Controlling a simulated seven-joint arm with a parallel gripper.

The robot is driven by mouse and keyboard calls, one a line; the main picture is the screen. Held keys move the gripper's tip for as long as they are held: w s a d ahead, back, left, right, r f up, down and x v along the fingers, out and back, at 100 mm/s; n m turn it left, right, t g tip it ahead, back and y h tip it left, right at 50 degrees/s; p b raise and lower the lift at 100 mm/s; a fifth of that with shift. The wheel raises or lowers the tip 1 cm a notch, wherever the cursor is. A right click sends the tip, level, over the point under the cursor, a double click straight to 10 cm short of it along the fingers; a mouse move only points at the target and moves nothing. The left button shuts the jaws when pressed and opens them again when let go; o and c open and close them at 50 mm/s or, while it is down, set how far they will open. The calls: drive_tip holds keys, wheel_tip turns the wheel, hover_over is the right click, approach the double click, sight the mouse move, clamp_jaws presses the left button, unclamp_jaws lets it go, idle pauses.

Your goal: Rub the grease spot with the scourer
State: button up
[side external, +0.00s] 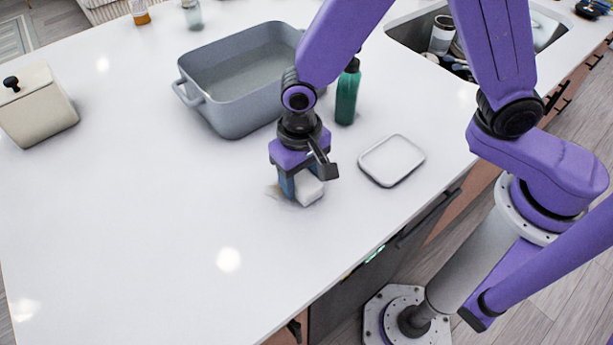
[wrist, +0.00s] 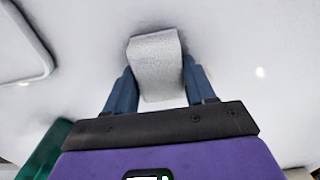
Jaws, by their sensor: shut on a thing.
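The scourer is a pale grey-white block (side external: 308,188), held between the blue fingers of my gripper (side external: 300,184). It also shows in the wrist view (wrist: 156,62), with a finger on each side. My gripper is shut on it and points down, with the scourer at or very near the white countertop. The grease spot (side external: 273,191) shows as a faint tan smear on the counter, just left of the scourer and fingers. Part of it seems hidden under them. I cannot tell if the scourer is touching it. The spot does not show clearly in the wrist view.
A small white tray (side external: 391,160) lies right of my gripper. A green bottle (side external: 347,95) and a grey roasting pan (side external: 217,112) stand behind it. A cream lidded canister (side external: 40,108) is at far left. The sink (side external: 415,35) is at back right. The front-left counter is clear.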

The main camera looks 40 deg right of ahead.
sight(273, 197)
drive_tip(key=shift+a, duration=3.15)
drive_tip(key=shift+w+a+f, duration=0.1)
drive_tip(key=shift+w+a, duration=0.25)
drive_tip(key=shift+w, duration=0.35)
drive_tip(key=shift+w+d, duration=0.1)
drive_tip(key=shift+d, duration=4.1)
drive_tip(key=shift+a+r, duration=0.15)
drive_tip(key=shift+r, duration=4)
